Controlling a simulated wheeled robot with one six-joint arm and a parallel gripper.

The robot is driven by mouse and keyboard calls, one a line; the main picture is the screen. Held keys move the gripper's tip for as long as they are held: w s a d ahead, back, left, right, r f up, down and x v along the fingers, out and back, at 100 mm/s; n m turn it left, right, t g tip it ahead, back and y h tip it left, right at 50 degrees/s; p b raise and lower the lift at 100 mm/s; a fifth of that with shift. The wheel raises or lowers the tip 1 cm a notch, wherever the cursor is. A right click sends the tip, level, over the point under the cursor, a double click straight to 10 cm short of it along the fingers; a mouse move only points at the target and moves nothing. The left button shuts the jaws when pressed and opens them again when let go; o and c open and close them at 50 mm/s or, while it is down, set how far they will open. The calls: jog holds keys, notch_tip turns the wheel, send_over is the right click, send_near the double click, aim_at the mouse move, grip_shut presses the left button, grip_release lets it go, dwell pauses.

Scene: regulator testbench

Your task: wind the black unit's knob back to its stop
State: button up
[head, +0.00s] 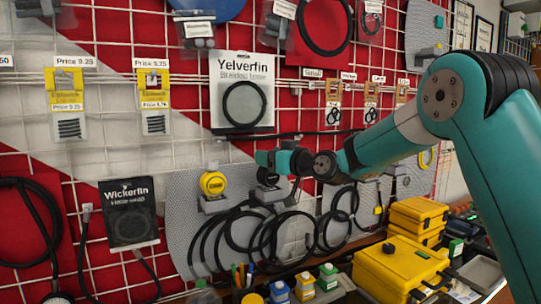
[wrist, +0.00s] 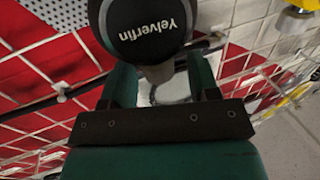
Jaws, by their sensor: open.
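The black unit (head: 268,178) sits on a grey mount on the mesh panel in the head view, just below my gripper (head: 270,160), which partly hides it. In the wrist view its round black knob (wrist: 143,25), lettered "Yelverfin", fills the top middle, with a pale body below it. My gripper (wrist: 165,78) is open, with one teal finger left of the knob and one to the right. The knob lies at the finger ends and overlaps the left finger in the picture. I cannot tell whether either finger touches it.
A yellow unit (head: 213,184) stands to the left of the black one and shows at the wrist view's top right (wrist: 298,22). Black hose coils (head: 240,240) hang below. Yellow cases (head: 400,265) and small bottles (head: 305,287) stand on the bench.

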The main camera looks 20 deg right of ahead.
jog(key=shift+c, duration=0.4)
jog(key=c, duration=0.8)
jog(key=shift+c, duration=0.2)
jog(key=shift+d+f+b, duration=0.1)
jog(key=shift+f+b, duration=0.05)
jog(key=shift+b, duration=0.35)
